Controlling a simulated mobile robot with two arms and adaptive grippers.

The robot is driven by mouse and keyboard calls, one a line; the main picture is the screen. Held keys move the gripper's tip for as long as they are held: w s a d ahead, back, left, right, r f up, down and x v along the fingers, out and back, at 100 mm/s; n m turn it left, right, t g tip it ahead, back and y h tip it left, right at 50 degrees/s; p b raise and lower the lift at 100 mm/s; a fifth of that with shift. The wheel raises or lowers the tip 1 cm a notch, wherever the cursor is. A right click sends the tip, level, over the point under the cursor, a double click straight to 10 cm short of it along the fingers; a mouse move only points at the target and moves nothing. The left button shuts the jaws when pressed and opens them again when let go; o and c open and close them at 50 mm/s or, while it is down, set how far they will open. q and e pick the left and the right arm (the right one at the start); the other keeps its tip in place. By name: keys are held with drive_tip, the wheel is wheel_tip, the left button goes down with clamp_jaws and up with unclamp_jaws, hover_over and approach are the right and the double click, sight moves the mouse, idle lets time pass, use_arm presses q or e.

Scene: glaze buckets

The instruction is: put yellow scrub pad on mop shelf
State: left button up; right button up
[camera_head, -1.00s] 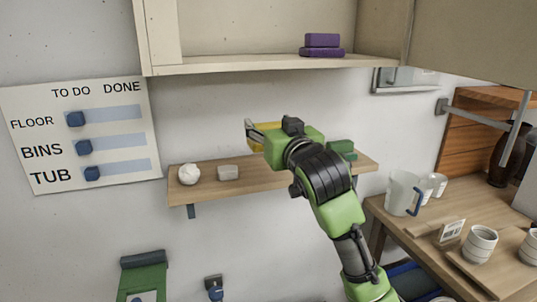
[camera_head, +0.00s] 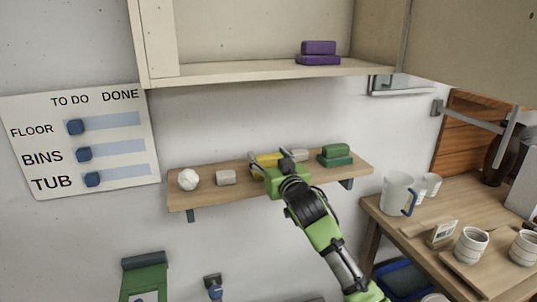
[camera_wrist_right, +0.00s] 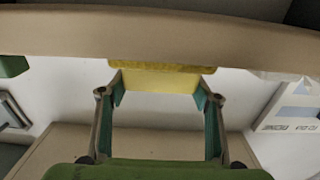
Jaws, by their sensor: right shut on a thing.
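The yellow scrub pad (camera_head: 268,158) is at the middle of the wooden wall shelf (camera_head: 205,194), between a grey-white block and a small pale block. My right gripper (camera_head: 268,162) is shut on it from the front. In the right wrist view the pad (camera_wrist_right: 160,78) sits between the two fingers of my right gripper (camera_wrist_right: 160,92), against the shelf edge (camera_wrist_right: 60,30). I cannot tell whether its underside touches the shelf board. The gripper hides part of the pad. My left gripper is not in view.
On the shelf are a white lump (camera_head: 188,179), a grey-white block (camera_head: 226,177), a pale block (camera_head: 299,155) and green stacked pads (camera_head: 335,155). An open cabinet above holds purple pads (camera_head: 318,53). A table with a white jug (camera_head: 397,193) stands at right.

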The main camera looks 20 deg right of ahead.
drive_tip(key=shift+f, duration=0.15)
drive_tip(key=o, duration=1.1)
